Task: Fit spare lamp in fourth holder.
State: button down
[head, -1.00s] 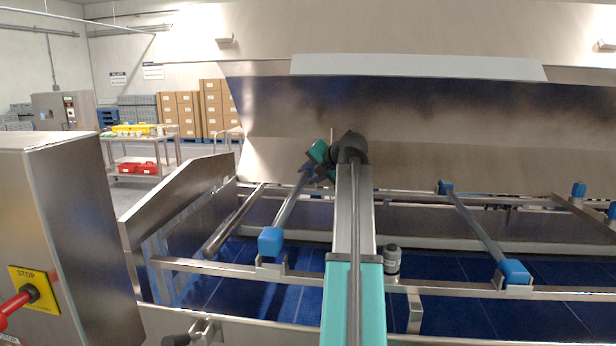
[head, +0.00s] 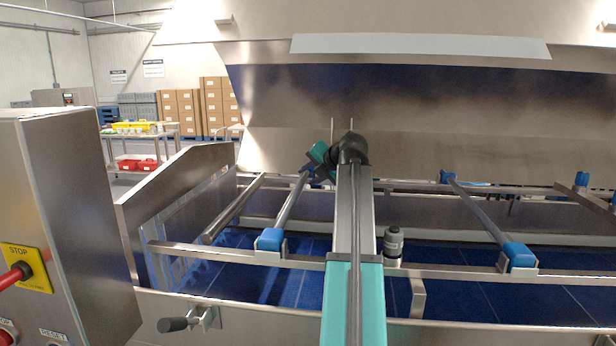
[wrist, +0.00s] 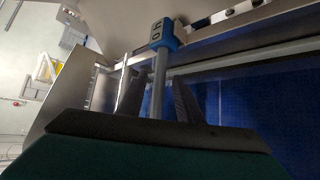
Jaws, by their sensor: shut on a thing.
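My gripper (head: 312,163), partly hidden behind my arm, is shut around a lamp tube (head: 291,205) near its far end. In the wrist view, the tube (wrist: 158,85) runs up between the dark fingers (wrist: 155,105) to a marked blue end cap (wrist: 163,33). The tube's near blue cap (head: 270,238) is at a holder (head: 268,256) on the near rail and looks low in it. I cannot tell whether it is fully seated, nor how the far end sits. Another lamp (head: 482,211) lies across the rails to the right, its near cap in a holder (head: 518,262).
A bare metal crossbar (head: 233,210) is left of the held lamp. A blue belt (head: 465,298) runs below the rails. A steel hood (head: 440,110) rises behind. A control box with a red stop switch (head: 20,275) stands at the left. A cylindrical fitting (head: 394,242) is beside my arm.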

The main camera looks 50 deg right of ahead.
jog(key=c, duration=1.2)
grip_release()
jog(key=shift+f, duration=0.1)
notch_tip(320, 180, up, 5)
jog(key=b, duration=0.6)
send_over(295, 197)
jog(key=s+d, duration=0.3)
jog(key=d, duration=0.1)
jog(key=shift+s+d, duration=0.1)
jog(key=shift+d, duration=0.1)
